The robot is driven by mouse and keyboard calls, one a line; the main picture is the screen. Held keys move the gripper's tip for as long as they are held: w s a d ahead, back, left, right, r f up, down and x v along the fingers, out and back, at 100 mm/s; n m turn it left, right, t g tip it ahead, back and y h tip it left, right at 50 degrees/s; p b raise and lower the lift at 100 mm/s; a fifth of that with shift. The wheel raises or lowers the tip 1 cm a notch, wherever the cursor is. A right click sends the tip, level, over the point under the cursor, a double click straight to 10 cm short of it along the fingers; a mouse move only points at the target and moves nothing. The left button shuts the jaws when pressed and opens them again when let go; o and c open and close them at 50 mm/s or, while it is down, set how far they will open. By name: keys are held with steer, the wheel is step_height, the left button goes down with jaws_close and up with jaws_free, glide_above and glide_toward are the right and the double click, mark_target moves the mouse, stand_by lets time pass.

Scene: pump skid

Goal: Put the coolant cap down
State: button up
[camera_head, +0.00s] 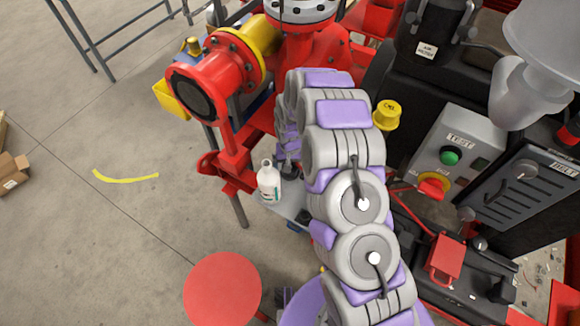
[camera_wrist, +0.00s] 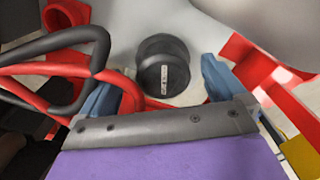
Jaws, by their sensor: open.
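The coolant cap (camera_wrist: 164,68) is a black round cap with a small white label on its top. In the wrist view it stands on a pale surface between the two blue fingers of my gripper (camera_wrist: 158,80). The fingers are spread wide, with a visible gap on each side of the cap. In the head view my own arm hides the cap and most of the gripper.
In the head view, a white bottle (camera_head: 268,183) stands on a pale shelf left of my arm. A red flanged pipe (camera_head: 205,92) is above it. A yellow oil cap (camera_head: 386,114) and a control box (camera_head: 452,150) are to the right. In the wrist view, red and black hoses (camera_wrist: 50,65) run close to the left finger.

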steer(key=s+d+r+p, duration=0.1)
steer(key=s+r, duration=0.2)
steer(key=r, duration=0.7)
steer(key=s+r+p, duration=0.1)
steer(key=s+r, duration=0.1)
steer(key=r, duration=0.8)
steer(key=s+d+r, duration=0.5)
steer(key=s+r, duration=0.6)
steer(key=s, duration=0.1)
steer(key=s+d+r+g, duration=0.1)
steer(key=s+d+r, duration=0.1)
steer(key=s, duration=0.9)
steer(key=s+d+r, duration=0.2)
steer(key=s+r, duration=0.1)
steer(key=s, duration=0.8)
steer(key=shift+d+r+g, duration=0.3)
steer(key=shift+g, duration=0.1)
steer(key=shift+w, duration=0.1)
steer(key=shift+c, duration=0.3)
